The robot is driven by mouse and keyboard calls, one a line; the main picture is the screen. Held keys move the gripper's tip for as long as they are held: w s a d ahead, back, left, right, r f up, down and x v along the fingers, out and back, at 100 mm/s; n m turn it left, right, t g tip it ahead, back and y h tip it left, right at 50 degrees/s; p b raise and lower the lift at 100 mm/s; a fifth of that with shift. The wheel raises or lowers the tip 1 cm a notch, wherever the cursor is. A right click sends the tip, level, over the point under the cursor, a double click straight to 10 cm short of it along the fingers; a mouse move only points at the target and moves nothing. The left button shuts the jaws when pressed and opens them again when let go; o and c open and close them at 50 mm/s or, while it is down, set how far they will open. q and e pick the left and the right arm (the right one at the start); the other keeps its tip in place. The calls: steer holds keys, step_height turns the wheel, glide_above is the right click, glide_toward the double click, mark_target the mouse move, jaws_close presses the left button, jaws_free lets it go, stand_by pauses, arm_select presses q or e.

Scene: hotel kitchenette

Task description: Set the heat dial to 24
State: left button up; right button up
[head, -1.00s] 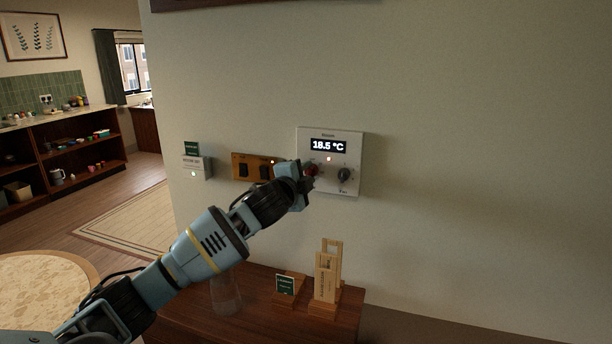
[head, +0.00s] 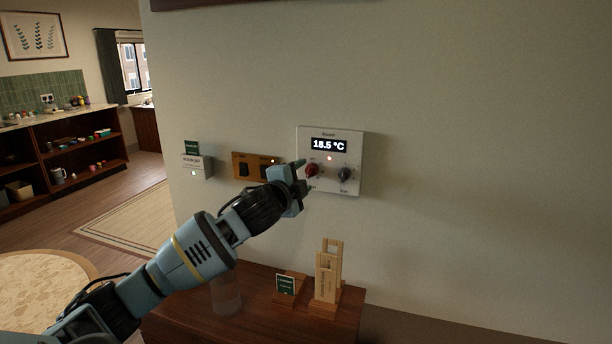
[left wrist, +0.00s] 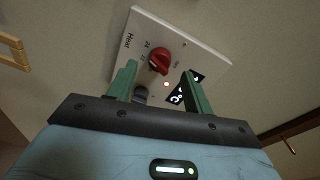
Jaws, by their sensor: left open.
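The white heating panel (head: 350,139) is on the wall, and its display (head: 329,145) reads 18.5 °C. The red dial (head: 312,171) is at its lower left and a dark dial (head: 345,174) is to the right of it. My left gripper (head: 304,175) is open and just in front of the red dial, apart from it as far as I can tell. In the left wrist view the red dial (left wrist: 159,61) shows between and beyond the two green fingers, beside the printed word Heat and small numbers. The dark dial is partly hidden there. My right gripper is out of view.
A brass switch plate (head: 243,171) and a small white box (head: 203,168) are on the wall left of the panel. Below, a dark wooden table (head: 260,316) holds a wooden stand (head: 326,278), a small green sign (head: 286,285) and a clear glass (head: 226,297). The wall right of the panel is bare.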

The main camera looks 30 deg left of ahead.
arm_select(q)
steer(key=shift+s+d+r, duration=0.1)
steer(key=shift+s+d, duration=0.05)
steer(key=shift+s, duration=1.05)
steer(key=shift+s+d, duration=0.15)
steer(key=shift+s, duration=1)
steer(key=s+d+f+n+g, duration=0.2)
steer(key=s+d+f, duration=0.25)
steer(key=f, duration=0.45)
steer(key=s+d+f+n+g+h, duration=0.1)
steer(key=s+d+f+n+g, duration=0.15)
steer(key=s+f, duration=0.5)
steer(key=s+d+f+n+g, duration=0.1)
steer(key=s+d+f+g, duration=0.25)
steer(key=f, duration=0.65)
steer(key=s+d+f+n+g, duration=0.2)
steer(key=s+f, duration=0.2)
steer(key=s, duration=0.5)
steer(key=s+d+f+n+g+h, duration=0.1)
steer(key=s+d+f+n+g, duration=0.15)
steer(key=s, duration=0.65)
steer(key=s+d+f+n+g, duration=0.1)
steer(key=s+f+n+g, duration=0.15)
steer(key=s+f, duration=0.45)
steer(key=w+d+f+t+h, duration=0.2)
steer(key=w+f+t, duration=0.2)
steer(key=f+t, duration=0.3)
steer(key=shift+d+f+m, duration=0.15)
steer(key=shift+d+m, duration=0.15)
steer(key=shift+m, duration=0.15)
